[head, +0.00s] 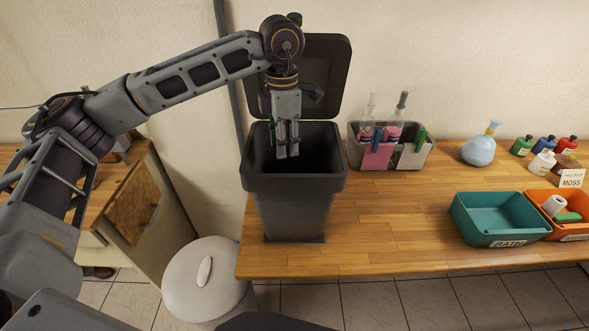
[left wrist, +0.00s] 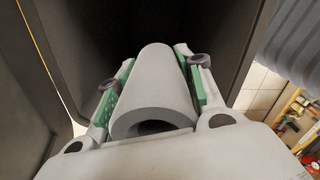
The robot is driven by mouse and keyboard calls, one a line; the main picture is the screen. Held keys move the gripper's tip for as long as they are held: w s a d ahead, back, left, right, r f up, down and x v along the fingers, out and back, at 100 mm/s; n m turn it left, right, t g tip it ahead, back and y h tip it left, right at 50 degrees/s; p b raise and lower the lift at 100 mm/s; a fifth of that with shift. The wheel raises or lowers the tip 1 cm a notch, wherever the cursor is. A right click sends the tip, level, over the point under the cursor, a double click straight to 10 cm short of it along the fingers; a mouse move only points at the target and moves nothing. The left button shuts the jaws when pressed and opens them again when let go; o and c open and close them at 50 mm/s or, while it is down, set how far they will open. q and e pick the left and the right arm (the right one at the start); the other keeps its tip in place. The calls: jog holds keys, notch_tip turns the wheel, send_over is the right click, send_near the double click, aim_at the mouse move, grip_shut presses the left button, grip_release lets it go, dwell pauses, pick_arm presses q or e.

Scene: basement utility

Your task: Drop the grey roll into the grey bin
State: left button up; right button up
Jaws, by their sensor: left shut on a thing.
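The grey bin (head: 295,214) stands on the wooden table with its lid (head: 325,75) open and tilted back against the wall. My left gripper (head: 287,152) points down over the bin's mouth. In the left wrist view the gripper (left wrist: 152,90) is shut on the grey roll (left wrist: 155,85), with a green-lined finger on each side of it. The roll's hollow end faces the camera, and the bin's dark inside (left wrist: 125,25) lies beyond it. In the head view the roll is mostly hidden by the fingers. My right gripper is not in view.
Right of the bin stands a grey caddy (head: 350,150) with bottles. A teal tray (head: 478,232) and an orange tray (head: 537,200) sit at the right, with a blue flask (head: 478,152) and small bottles behind. A white lidded can (head: 205,285) stands on the floor. The middle tabletop is clear.

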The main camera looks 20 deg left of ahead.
pick_arm(q)
jog(key=shift+f+b, duration=0.4)
jog(key=shift+f, duration=1.05)
jog(key=o, duration=1.1)
jog(key=shift+r, duration=0.2)
notch_tip(320, 180, up, 12)
jog(key=shift+f, duration=0.2)
jog(key=shift+s, duration=0.1)
